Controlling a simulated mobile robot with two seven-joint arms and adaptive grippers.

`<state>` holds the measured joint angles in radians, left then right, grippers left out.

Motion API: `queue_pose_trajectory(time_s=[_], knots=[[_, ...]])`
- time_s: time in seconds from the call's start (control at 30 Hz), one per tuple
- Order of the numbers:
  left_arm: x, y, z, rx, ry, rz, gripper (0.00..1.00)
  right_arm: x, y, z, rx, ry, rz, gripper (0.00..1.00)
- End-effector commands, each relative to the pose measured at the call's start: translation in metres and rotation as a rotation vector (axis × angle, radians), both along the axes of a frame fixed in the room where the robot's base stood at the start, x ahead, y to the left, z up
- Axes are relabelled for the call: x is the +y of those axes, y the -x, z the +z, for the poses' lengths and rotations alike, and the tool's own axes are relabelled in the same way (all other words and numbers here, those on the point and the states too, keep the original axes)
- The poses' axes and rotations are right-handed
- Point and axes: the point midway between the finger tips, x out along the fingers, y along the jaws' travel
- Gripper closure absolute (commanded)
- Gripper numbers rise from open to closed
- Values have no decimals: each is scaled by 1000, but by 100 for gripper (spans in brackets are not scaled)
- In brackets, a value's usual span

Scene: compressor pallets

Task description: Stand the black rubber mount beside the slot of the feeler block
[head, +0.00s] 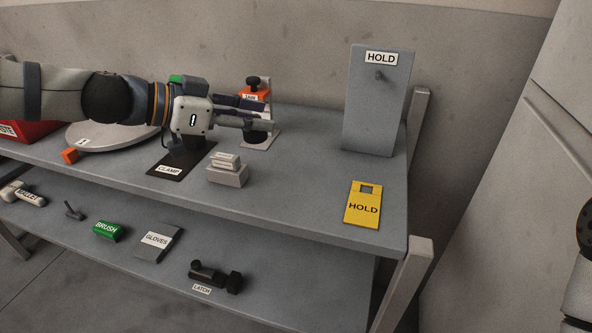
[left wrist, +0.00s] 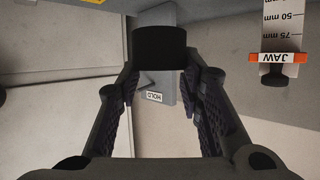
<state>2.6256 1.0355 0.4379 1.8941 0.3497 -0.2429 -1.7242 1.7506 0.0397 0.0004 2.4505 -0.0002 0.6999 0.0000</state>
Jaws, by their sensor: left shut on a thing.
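The black rubber mount (left wrist: 160,47) shows as a dark, short cylinder at the fingertips in the left wrist view. My left gripper (head: 262,121) is shut on it and holds it above the upper shelf, in front of the orange JAW gauge. In the head view the fingers partly hide the mount. A small grey block (head: 228,177) with pale labelled pieces on top stands below and left of the gripper tips; it may be the feeler block. Its lettering is too small to read, and I cannot make out the slot clearly. My right gripper is out of view.
The orange JAW gauge (head: 255,94) stands close behind the gripper. A black CLAMP plate (head: 168,168) lies left of the grey block. An upright grey HOLD panel (head: 376,110) and a yellow HOLD plate (head: 363,203) are to the right. The shelf between is clear.

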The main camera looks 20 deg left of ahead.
Motion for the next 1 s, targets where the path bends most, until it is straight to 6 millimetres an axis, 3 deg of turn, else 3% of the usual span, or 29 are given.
queue_pose_trajectory(time_s=[0.03,0.2,0.33,0.53,0.87,0.9,0.97,1.0], knots=[[-17,-3,-27,33,0,-6,100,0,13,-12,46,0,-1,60],[-47,-7,-69,37,3,-1,100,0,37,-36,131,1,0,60],[-60,-8,-77,24,1,-1,100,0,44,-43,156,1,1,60],[-65,-9,-109,23,1,1,100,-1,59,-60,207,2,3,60],[-64,-9,-107,12,-1,1,100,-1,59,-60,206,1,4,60],[-64,-9,-106,12,-1,1,60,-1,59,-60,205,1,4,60],[-64,-9,-106,11,-1,1,46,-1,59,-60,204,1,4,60],[-64,-9,-106,11,-1,1,46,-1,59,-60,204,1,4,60]])
